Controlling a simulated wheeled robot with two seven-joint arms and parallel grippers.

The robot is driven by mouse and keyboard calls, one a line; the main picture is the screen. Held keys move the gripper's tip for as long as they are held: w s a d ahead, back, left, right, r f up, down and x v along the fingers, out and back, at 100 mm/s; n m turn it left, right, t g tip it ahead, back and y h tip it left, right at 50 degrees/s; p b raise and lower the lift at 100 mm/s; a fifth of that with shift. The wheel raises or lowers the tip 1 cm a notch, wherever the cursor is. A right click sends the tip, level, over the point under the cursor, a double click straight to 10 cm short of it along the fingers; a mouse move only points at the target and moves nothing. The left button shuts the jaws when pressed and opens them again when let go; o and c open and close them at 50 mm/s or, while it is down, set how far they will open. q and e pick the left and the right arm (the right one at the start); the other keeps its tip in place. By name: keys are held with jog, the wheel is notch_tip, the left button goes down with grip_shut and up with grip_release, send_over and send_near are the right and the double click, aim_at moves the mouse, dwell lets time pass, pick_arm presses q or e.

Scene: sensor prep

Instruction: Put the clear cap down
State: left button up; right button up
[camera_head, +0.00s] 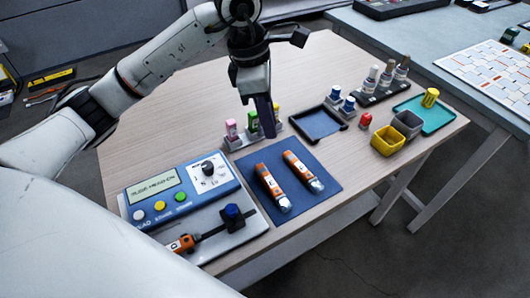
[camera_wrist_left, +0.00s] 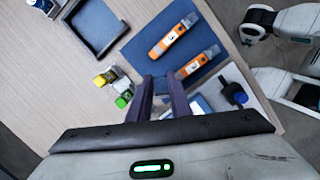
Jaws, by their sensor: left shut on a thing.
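My left gripper (camera_head: 268,130) reaches down over the table beside the small bottle rack, at the far edge of the blue mat (camera_head: 329,199). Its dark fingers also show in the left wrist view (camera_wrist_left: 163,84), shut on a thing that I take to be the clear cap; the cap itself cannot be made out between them. Two orange-and-white probes with pale tips, a left one (camera_head: 273,189) and a right one (camera_head: 304,172), lie side by side on the mat. Another orange probe (camera_head: 182,243) lies at the meter's holder. My right gripper is not in view.
The blue meter (camera_head: 180,197) stands left of the mat. A rack with pink and green bottles (camera_head: 232,128) is behind it. A dark tray (camera_head: 318,124), yellow bin (camera_head: 387,140), grey bin (camera_head: 408,124) and teal tray (camera_head: 440,114) stand right. The table's far left is clear.

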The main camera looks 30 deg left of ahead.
pick_arm(q)
jog(key=w+a+n, duration=0.1)
jog(key=w+n, duration=0.1)
jog(key=n, duration=0.2)
jog(key=n+y, duration=0.1)
jog(key=n, duration=0.1)
send_near(269, 152)
jog(key=shift+t, duration=0.4)
jog(key=x, duration=0.6)
jog(key=shift+s, duration=0.35)
jog(key=shift+f+b, duration=0.15)
jog(key=shift+b, duration=0.25)
jog(key=o, duration=0.8)
jog(key=p+v, duration=0.1)
jog(key=v, duration=1.1)
jog(key=shift+d, duration=0.1)
